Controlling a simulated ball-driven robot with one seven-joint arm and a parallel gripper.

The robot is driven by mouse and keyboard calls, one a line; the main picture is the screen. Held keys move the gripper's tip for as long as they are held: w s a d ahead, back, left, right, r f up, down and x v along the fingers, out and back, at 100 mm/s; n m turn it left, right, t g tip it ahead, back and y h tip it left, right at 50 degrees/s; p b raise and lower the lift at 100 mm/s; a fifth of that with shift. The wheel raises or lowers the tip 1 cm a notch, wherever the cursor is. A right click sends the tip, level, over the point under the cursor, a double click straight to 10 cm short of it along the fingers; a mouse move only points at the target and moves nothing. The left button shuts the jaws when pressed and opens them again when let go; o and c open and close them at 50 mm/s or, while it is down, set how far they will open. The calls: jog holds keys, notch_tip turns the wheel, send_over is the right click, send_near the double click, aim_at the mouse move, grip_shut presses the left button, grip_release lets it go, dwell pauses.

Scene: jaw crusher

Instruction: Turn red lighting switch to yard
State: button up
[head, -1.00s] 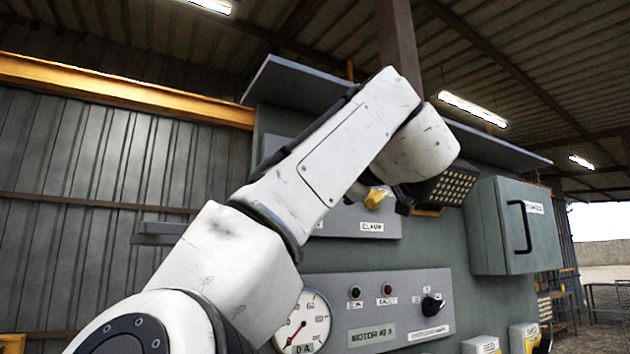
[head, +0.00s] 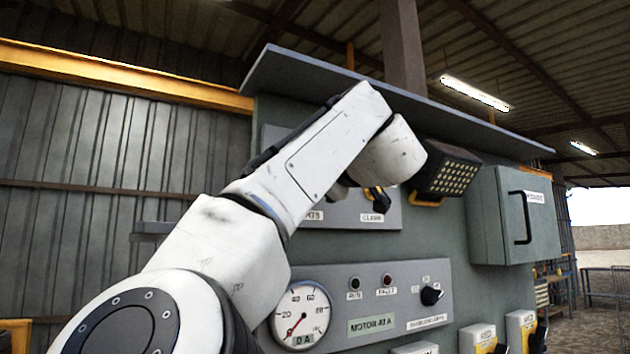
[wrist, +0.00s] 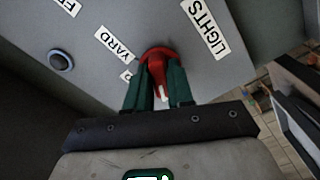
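In the wrist view the red lighting switch (wrist: 158,60) sits on the grey panel between the two green fingers of my gripper (wrist: 157,92). The fingers lie on both sides of the red knob and look closed on it. A white mark shows on the knob between the fingers. The YARD label (wrist: 117,45) is to the left of the switch, and a second small label below it is partly covered. The LIGHTS label (wrist: 205,29) is at upper right. In the head view my arm hides the switch and my gripper.
A grey cabinet (head: 513,213) stands farther right. The motor panel (head: 365,305) with a gauge (head: 300,314) is below. A canopy (head: 400,105) overhangs above.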

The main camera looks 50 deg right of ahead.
grip_shut()
jog(key=shift+s+d, duration=0.1)
